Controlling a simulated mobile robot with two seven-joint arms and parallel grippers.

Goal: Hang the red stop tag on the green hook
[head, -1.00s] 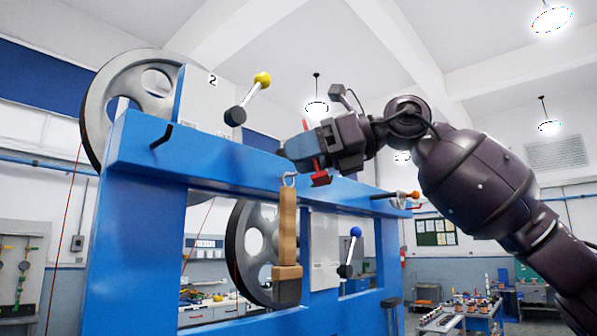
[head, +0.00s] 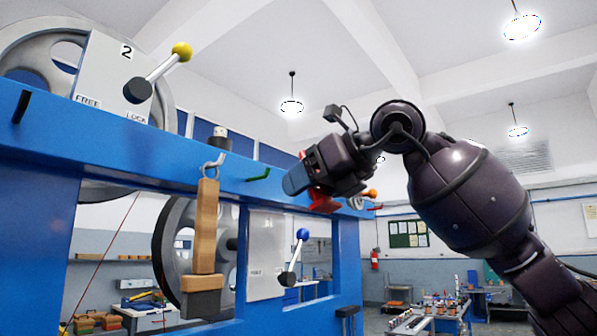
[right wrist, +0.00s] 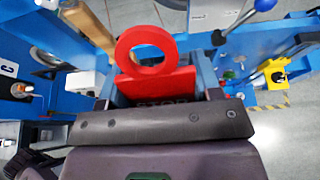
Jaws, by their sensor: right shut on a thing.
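The red stop tag (right wrist: 168,88) is held between the fingers of my right gripper (head: 298,182). In the right wrist view its ring (right wrist: 124,50) stands out beyond the fingers and part of the STOP lettering shows above the gripper body. In the head view only part of the red tag (head: 323,201) shows, below and behind the gripper. The green hook (head: 259,175) sticks out of the blue top beam, empty, a little left of the gripper tips. The tag is apart from it. My left gripper is not in view.
The blue frame's beam (head: 130,135) runs across the left. A wooden piece (head: 206,225) hangs from a metal hook left of the green hook. A yellow-knobbed lever (head: 158,72), a blue-knobbed lever (head: 295,258) and an orange-tipped part (head: 369,194) are nearby.

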